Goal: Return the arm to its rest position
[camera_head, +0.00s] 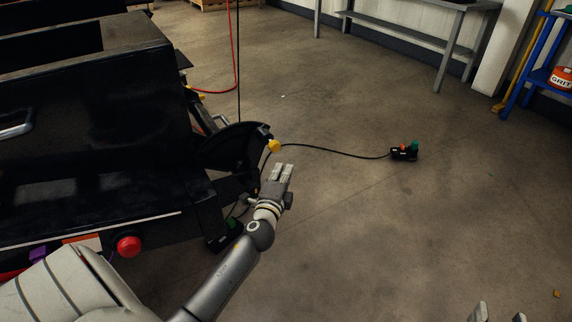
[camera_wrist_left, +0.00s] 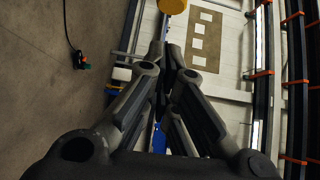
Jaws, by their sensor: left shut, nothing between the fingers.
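My left arm (camera_head: 222,277) reaches in from the lower left, stretched forward beside the black trailer frame. My left gripper (camera_head: 282,170) is shut and empty, just below a yellow knob (camera_head: 274,146) in the picture. In the left wrist view its dark fingers (camera_wrist_left: 170,52) come together with nothing between them. A yellow round part (camera_wrist_left: 173,6) shows beyond the fingertips there. My right gripper (camera_head: 499,314) shows only as two fingertips at the bottom right edge. They stand well apart, with nothing seen between them.
The black trailer frame (camera_head: 90,110) fills the left side, with a red round knob (camera_head: 129,246) near my left arm. A cable runs over the floor to a small dark connector (camera_head: 404,153). A metal table (camera_head: 420,28) stands at the back. The floor at the right is mostly clear.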

